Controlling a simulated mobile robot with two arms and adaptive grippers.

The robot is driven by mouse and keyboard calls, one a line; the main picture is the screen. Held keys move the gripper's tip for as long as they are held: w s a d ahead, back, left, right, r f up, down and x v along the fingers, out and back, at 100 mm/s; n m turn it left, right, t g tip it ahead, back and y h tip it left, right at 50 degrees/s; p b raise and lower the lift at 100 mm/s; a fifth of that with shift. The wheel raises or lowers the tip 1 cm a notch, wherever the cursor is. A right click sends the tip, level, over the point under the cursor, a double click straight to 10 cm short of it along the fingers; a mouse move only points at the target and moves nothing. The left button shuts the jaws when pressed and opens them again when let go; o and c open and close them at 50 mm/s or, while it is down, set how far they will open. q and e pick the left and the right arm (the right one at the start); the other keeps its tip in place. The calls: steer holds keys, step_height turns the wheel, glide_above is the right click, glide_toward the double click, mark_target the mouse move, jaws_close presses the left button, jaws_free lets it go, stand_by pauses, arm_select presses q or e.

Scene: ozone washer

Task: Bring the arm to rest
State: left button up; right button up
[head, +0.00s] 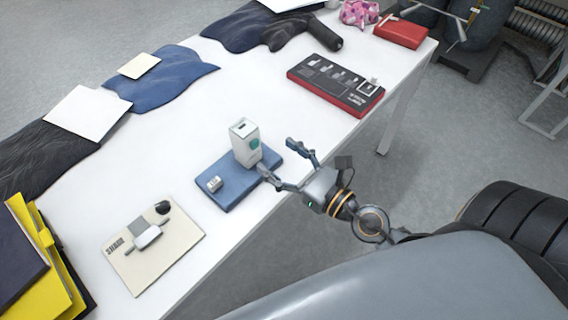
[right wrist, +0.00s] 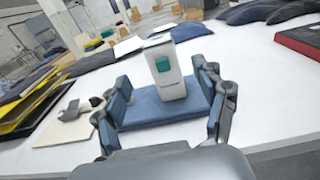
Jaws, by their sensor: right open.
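My right gripper (head: 280,165) is open and empty at the table's near edge, in front of the blue pad. In the right wrist view its two fingers (right wrist: 168,112) are spread wide. A white box (head: 245,142) with a teal mark stands upright on the blue pad (head: 229,193); it also shows in the right wrist view (right wrist: 165,68), between the fingers but apart from both. A small white item (head: 214,184) lies on the pad's left part. My left gripper is in neither view.
A black-and-red tray (head: 336,84) and a red case (head: 401,32) lie to the right. Dark and blue cloths (head: 165,78) line the back edge.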

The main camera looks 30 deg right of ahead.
steer(key=shift+s+d, duration=0.15)
steer(key=shift+s, duration=0.3)
